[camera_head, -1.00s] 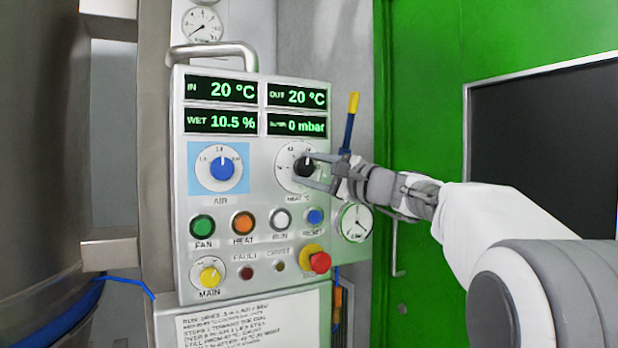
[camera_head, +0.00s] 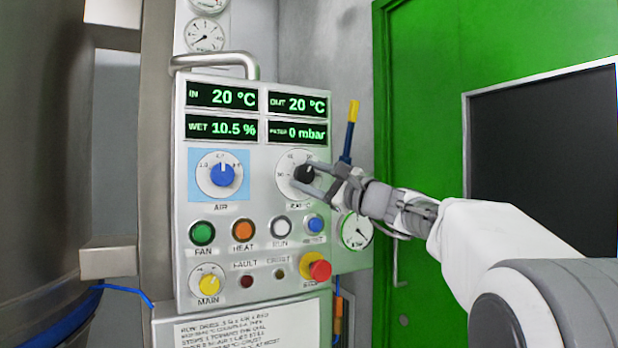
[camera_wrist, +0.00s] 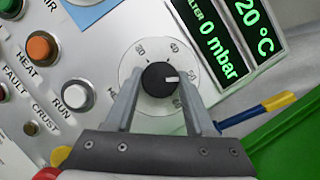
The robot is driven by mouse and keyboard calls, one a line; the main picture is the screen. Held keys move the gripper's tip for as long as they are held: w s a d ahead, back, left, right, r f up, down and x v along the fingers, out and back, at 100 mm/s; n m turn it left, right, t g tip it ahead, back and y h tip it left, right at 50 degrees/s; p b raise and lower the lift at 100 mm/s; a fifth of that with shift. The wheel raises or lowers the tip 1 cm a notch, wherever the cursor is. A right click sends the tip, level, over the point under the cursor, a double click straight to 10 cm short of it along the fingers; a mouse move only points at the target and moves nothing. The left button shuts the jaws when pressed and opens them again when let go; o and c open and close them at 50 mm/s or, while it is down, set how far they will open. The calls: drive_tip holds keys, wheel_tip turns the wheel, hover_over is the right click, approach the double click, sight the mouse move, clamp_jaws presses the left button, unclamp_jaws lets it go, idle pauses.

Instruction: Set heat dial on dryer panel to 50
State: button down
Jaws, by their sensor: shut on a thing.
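The heat dial (camera_head: 304,174) is a black knob on a round white scale, right of the middle of the dryer panel (camera_head: 262,150). My gripper (camera_head: 307,180) is shut on this knob, with one finger on each side. In the wrist view the black knob (camera_wrist: 157,80) sits between the fingertips of my gripper (camera_wrist: 160,88). Its white pointer faces right in that view, which is toward the upper right on the panel. The scale numbers are small. I cannot read exactly which mark the pointer meets, and the fingers hide part of the scale.
The blue air dial (camera_head: 222,174) is left of the heat dial. Fan, heat, run and reset buttons lie below, with a red stop button (camera_head: 320,270) lower right. A blue and yellow handle (camera_head: 350,130) stands close to my gripper. A green door (camera_head: 430,60) is at right.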

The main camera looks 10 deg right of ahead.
drive_tip(key=shift+c, duration=1.3)
unclamp_jaws()
drive_tip(key=p+v, duration=0.1)
drive_tip(key=v, duration=1.6)
drive_tip(key=shift+s, duration=0.15)
drive_tip(key=shift+s+d+f, duration=0.1)
